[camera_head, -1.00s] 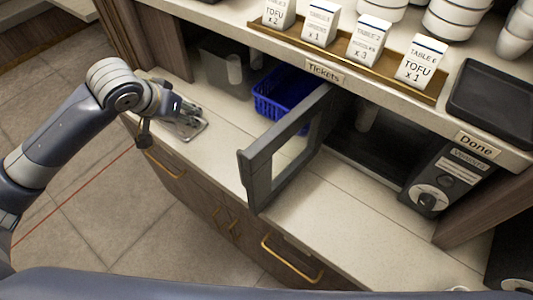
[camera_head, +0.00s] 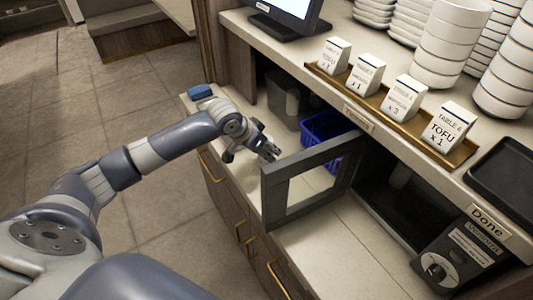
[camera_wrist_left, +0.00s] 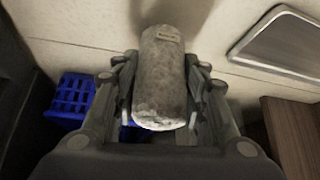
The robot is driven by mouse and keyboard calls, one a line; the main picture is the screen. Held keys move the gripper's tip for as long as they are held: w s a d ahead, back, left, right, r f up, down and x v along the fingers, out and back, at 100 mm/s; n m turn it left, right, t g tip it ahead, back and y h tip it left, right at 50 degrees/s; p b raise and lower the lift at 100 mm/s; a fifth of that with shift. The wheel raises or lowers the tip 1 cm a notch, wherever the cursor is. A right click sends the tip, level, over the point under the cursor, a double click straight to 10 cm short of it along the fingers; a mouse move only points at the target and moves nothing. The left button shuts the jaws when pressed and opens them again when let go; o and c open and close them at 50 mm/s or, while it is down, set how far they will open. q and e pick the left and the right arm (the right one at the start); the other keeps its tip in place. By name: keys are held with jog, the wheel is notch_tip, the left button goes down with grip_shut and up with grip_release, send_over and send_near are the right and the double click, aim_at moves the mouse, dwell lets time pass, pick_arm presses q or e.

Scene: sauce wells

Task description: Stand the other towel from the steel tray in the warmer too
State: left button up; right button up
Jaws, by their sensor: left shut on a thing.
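My left gripper (camera_head: 268,152) is shut on a rolled grey-white towel (camera_wrist_left: 162,75), which lies lengthwise between the fingers in the left wrist view. In the head view the towel cannot be made out at the gripper. The steel tray (camera_wrist_left: 287,42) shows at the upper right of the wrist view, and its visible part is bare. The warmer (camera_head: 450,262) stands at the right under the shelf with its framed door (camera_head: 312,178) swung open. A pale upright roll (camera_head: 400,174) shows dimly inside it. My gripper is left of the door, outside the warmer. My right gripper is not in view.
A blue basket (camera_head: 320,128) stands behind the door and also shows in the wrist view (camera_wrist_left: 72,97). A dark bin (camera_head: 285,98) is behind it. The ticket rail (camera_head: 385,112) and bowls (camera_head: 450,40) are on the shelf above. Counter before the warmer is clear.

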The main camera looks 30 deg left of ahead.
pick_arm(q)
jog(key=shift+f, duration=1.2)
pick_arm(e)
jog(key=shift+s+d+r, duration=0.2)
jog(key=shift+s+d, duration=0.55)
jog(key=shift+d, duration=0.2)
